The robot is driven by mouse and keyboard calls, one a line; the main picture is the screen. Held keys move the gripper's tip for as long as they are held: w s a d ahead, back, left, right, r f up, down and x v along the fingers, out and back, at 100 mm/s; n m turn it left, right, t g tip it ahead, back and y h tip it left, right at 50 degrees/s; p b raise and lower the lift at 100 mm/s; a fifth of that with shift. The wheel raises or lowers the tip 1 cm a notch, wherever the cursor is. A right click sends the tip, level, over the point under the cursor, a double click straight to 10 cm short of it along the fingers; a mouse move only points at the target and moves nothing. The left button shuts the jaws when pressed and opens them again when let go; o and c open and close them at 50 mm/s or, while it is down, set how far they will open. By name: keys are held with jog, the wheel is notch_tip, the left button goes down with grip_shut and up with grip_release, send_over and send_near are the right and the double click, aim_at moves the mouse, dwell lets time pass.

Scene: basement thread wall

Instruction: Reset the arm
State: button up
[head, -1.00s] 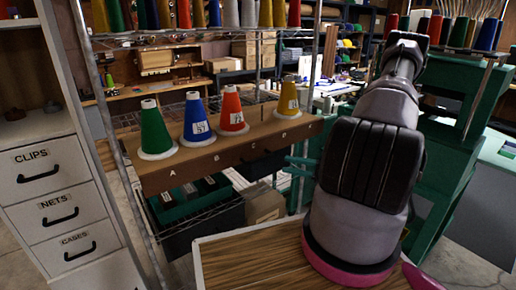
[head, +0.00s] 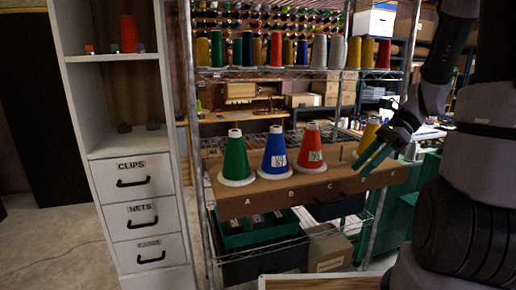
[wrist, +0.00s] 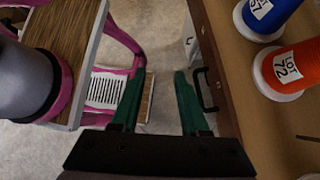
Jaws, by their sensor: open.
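My gripper (head: 370,161) has green fingers and is at the right in the head view, in front of the right part of the wooden cone shelf. In the wrist view my gripper (wrist: 160,85) has its fingers apart with nothing between them, beside the shelf's front edge. On the shelf (head: 315,187) stand a green cone (head: 236,160), a blue cone (head: 274,153) and a red cone (head: 312,147) above letters. A yellow cone (head: 367,135) stands farther right, partly hidden by my gripper. The red cone (wrist: 287,68) and blue cone also show in the wrist view.
A white cabinet (head: 140,205) with labelled drawers stands at the left. Wire shelving (head: 300,73) holds several spools above the cones and a green bin (head: 256,231) below. A wooden-topped surface (wrist: 62,35) lies left in the wrist view. Floor shows between it and the shelf.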

jog(key=s+a+r+n+t+h, duration=0.1)
jog(key=s+r+n+t+h, duration=0.2)
jog(key=r+n, duration=0.3)
jog(key=s+a+r+n+t+h, duration=0.1)
jog(key=s+r+n+t+h, duration=0.2)
jog(key=r, duration=0.9)
jog(key=n+t, duration=0.2)
jog(key=n, duration=0.2)
jog(key=shift+a+n+t, duration=0.2)
jog(key=shift+n+t, duration=0.1)
jog(key=shift+t, duration=0.1)
jog(key=shift+a, duration=0.15)
